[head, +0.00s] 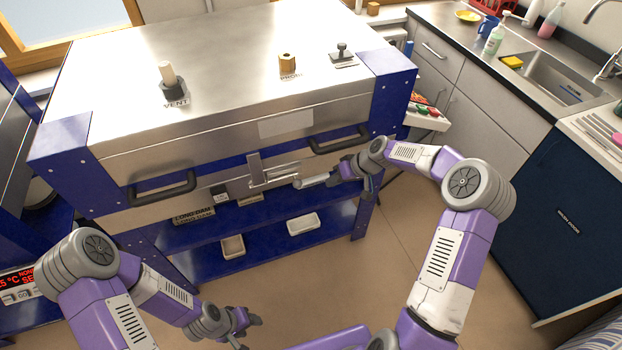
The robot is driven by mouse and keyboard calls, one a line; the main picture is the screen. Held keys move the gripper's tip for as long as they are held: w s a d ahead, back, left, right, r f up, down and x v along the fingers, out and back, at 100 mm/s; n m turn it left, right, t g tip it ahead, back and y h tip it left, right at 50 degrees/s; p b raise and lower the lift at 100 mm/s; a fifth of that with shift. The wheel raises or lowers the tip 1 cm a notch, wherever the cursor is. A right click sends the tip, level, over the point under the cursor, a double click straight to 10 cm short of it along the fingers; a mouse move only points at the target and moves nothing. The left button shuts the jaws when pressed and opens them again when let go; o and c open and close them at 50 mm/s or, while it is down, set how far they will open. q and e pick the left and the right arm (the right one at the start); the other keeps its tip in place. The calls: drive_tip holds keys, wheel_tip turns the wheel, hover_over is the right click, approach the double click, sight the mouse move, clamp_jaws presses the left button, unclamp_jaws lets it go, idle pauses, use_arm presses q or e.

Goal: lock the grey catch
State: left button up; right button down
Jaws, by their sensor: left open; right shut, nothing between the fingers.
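The grey catch (256,171) is on the front of the steel kiln (215,60), between its two dark handles. It has an upright plate and a bar running right to a pale grip (312,182). My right gripper (336,179) is shut and empty at the right end of that grip; I cannot tell whether it touches it. My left gripper (250,330) is open and empty, low in front of the kiln and well away from the catch. The lid looks down on the kiln body.
A dark left handle (161,188) and right handle (340,139) stick out from the lid front. A blue shelf (265,249) below holds two small trays. A vent plug (172,80) stands on the lid. Counter and sink (560,75) are at right. Floor in front is clear.

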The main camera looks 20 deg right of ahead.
drive_tip(key=shift+n+t, duration=0.3)
drive_tip(key=d+r, duration=0.1)
drive_tip(key=r, duration=0.1)
drive_tip(key=w+d+r, duration=0.1)
drive_tip(key=d+r, duration=0.1)
drive_tip(key=shift+w+d, duration=0.1)
drive_tip(key=shift+d, duration=0.05)
drive_tip(key=w+a+f+b, duration=0.2)
drive_tip(key=w+a+f, duration=0.1)
drive_tip(key=a+f, duration=0.4)
drive_tip(key=shift+w+a+b, duration=0.25)
drive_tip(key=shift+a+b, duration=0.05)
drive_tip(key=shift+a, duration=0.8)
drive_tip(key=a, duration=0.6)
drive_tip(key=shift+s+b, duration=0.2)
drive_tip(key=shift+b, duration=0.15)
drive_tip(key=shift+a, duration=0.15)
